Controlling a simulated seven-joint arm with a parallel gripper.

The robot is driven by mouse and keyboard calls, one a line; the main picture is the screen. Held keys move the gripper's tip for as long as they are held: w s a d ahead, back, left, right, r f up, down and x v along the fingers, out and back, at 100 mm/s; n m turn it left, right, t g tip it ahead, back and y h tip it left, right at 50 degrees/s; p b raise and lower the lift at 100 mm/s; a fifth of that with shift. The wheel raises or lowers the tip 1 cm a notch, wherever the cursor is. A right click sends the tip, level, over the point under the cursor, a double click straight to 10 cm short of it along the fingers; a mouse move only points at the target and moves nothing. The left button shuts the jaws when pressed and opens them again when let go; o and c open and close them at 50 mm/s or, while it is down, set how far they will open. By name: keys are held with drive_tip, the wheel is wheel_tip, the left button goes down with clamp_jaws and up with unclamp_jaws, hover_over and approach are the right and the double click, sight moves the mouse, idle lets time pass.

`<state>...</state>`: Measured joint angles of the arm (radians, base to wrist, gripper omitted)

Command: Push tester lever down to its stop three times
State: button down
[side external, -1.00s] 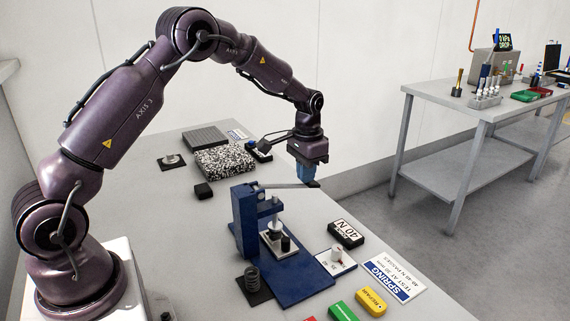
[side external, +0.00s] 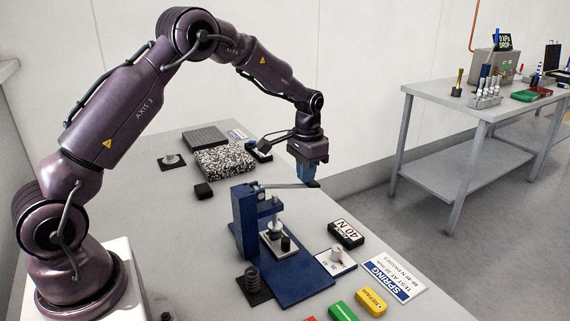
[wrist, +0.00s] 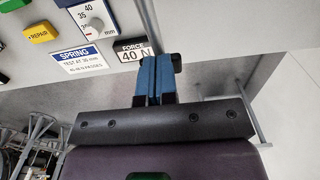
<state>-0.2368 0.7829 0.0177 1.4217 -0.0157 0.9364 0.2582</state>
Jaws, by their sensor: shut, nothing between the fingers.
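The blue spring tester (side external: 243,222) stands on the bench, with its metal lever (side external: 287,186) reaching out to the right from the top of the column. The lever looks about level and ends in a dark knob (side external: 313,184). My gripper (side external: 306,179) is shut and empty, its blue fingertips at the lever's outer end beside the knob. In the wrist view the shut blue fingers (wrist: 156,80) overlap the lever rod (wrist: 148,25); I cannot tell whether they touch it. A small dark part (side external: 286,243) stands on the tester's base under the plunger.
A loose spring (side external: 252,277) on a dark pad sits at the tester's front left. The 40 N force display (side external: 346,234), a dial plate (side external: 336,260), a spring sign (side external: 393,280) and coloured buttons (side external: 371,302) lie to the right. A speckled block (side external: 224,161) sits behind.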

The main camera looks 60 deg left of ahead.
sight(301, 185)
wheel_tip(301, 185, up, 14)
drive_tip(key=shift+f, duration=0.15)
idle(1.2)
drive_tip(key=s+d+r+t, duration=0.2)
drive_tip(key=s+d, duration=0.2)
drive_tip(key=s, duration=0.5)
drive_tip(key=s+d+r+t, duration=0.1)
drive_tip(key=s+d, duration=0.3)
drive_tip(key=s, duration=0.5)
drive_tip(key=s+d+r+t, duration=0.2)
drive_tip(key=s+d, duration=0.2)
drive_tip(key=s, duration=0.5)
drive_tip(key=shift+s+r+t, duration=0.3)
drive_tip(key=shift+s+r, duration=0.05)
drive_tip(key=shift+s, duration=0.05)
